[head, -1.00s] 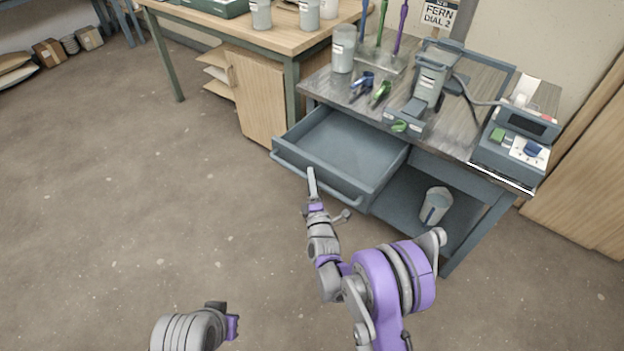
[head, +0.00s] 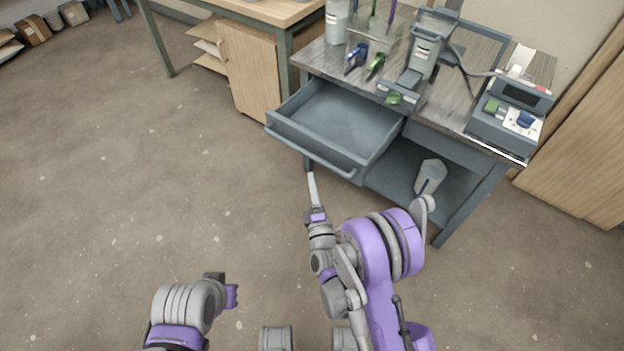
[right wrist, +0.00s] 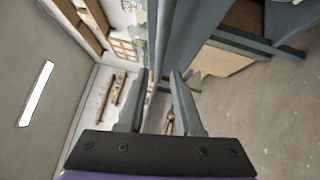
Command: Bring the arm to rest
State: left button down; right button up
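My right gripper (head: 312,178) is stretched out in front of the bench, just in front of the open drawer (head: 282,130). In the right wrist view its two fingers (right wrist: 156,85) stand apart with nothing held between them. The drawer's bar handle (head: 318,157) lies just beyond the fingertips in the head view; the gripper is not closed on it. My left arm (head: 185,305) is folded low at the left. No left fingers show. The drawer is pulled out and looks empty.
The bench top (head: 460,95) holds blue and green clamps, a grey bucket device (head: 425,55) and a control box (head: 510,110). A wooden cabinet (head: 250,75) stands behind left. The floor (head: 130,200) at left is clear.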

dwell(0.4)
